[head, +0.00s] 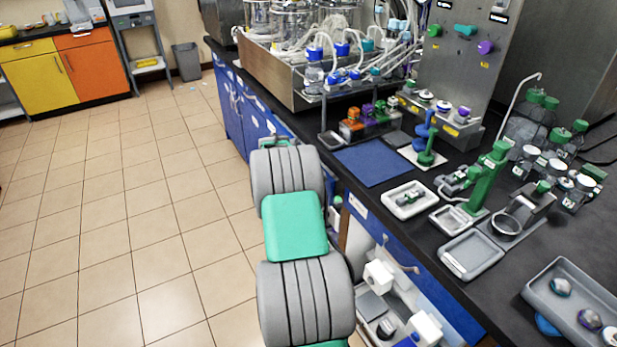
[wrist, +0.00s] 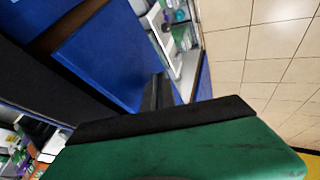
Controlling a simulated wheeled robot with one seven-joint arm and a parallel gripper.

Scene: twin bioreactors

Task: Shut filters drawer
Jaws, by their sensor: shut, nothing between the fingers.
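In the head view an open storage space (head: 402,287) with white boxes and a small dark round item shows below the counter edge, right of my arm. I cannot read a label that marks it as the filters drawer. A blue drawer front (head: 372,228) with a metal handle is just above it. In the wrist view an open drawer (wrist: 188,70) with a pale inside, small items and a blue outer side lies beyond my gripper (wrist: 157,92). The dark fingers are shut and empty, close to a blue panel (wrist: 105,55). In the head view my arm hides the fingertips.
The black counter (head: 345,215) carries trays, a blue mat (head: 372,165), green-topped bottles and tubing gear. Blue cabinets (head: 243,112) run along its front. The tiled floor (head: 130,210) on the left is clear. A grey bin (head: 186,62) stands far back.

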